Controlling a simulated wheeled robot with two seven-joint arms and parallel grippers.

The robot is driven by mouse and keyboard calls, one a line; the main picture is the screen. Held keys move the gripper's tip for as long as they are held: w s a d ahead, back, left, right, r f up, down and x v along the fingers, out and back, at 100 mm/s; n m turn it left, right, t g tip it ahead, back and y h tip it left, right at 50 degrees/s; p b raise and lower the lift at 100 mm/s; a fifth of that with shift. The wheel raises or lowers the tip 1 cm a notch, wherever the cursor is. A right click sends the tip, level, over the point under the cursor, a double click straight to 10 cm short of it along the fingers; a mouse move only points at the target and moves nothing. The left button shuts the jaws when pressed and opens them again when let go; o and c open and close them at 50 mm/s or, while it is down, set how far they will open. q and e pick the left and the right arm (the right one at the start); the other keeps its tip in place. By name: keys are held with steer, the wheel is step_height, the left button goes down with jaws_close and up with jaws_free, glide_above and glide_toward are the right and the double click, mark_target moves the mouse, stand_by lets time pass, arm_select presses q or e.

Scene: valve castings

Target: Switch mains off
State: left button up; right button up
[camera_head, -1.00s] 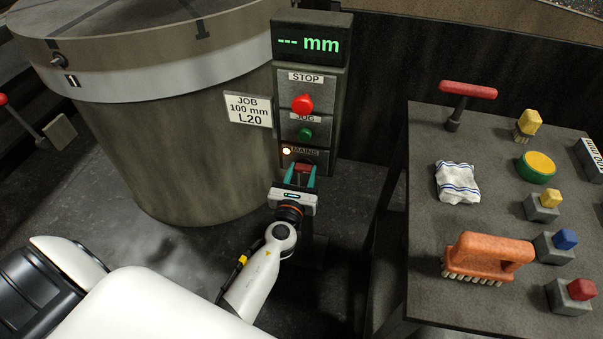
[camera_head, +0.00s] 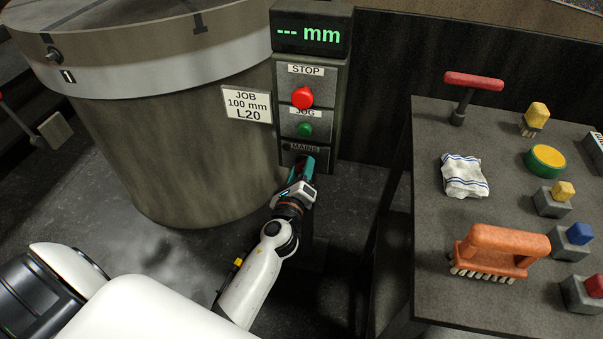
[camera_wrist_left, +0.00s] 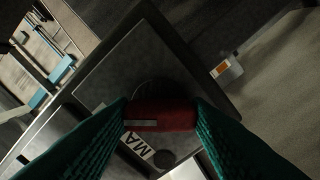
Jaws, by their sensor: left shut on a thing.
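The control pillar (camera_head: 340,115) carries a MAINS label (camera_head: 304,149) low on its front. The red mains handle (camera_wrist_left: 160,116) sits between the teal fingers of my left gripper (camera_wrist_left: 160,118) in the left wrist view, and the fingers are shut on it. In the head view my left gripper (camera_head: 304,172) is rolled over and mostly hides the handle. The round mains lamp (camera_wrist_left: 165,159) looks dark in the left wrist view. My right gripper is not in view.
Above are the red STOP button (camera_head: 302,97), the green JOG button (camera_head: 304,129) and a display (camera_head: 311,36) reading "--- mm". A large drum (camera_head: 190,150) stands left. A table (camera_head: 420,230) at right bears an orange brush (camera_head: 500,247), a cloth (camera_head: 464,176) and several blocks.

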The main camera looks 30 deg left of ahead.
arm_select(q)
steer(key=n+b, duration=0.1)
steer(key=n, duration=0.3)
steer(key=shift+f+n, duration=0.1)
steer(key=shift+n, duration=2)
steer(key=o, duration=1)
steer(key=shift+s, duration=0.1)
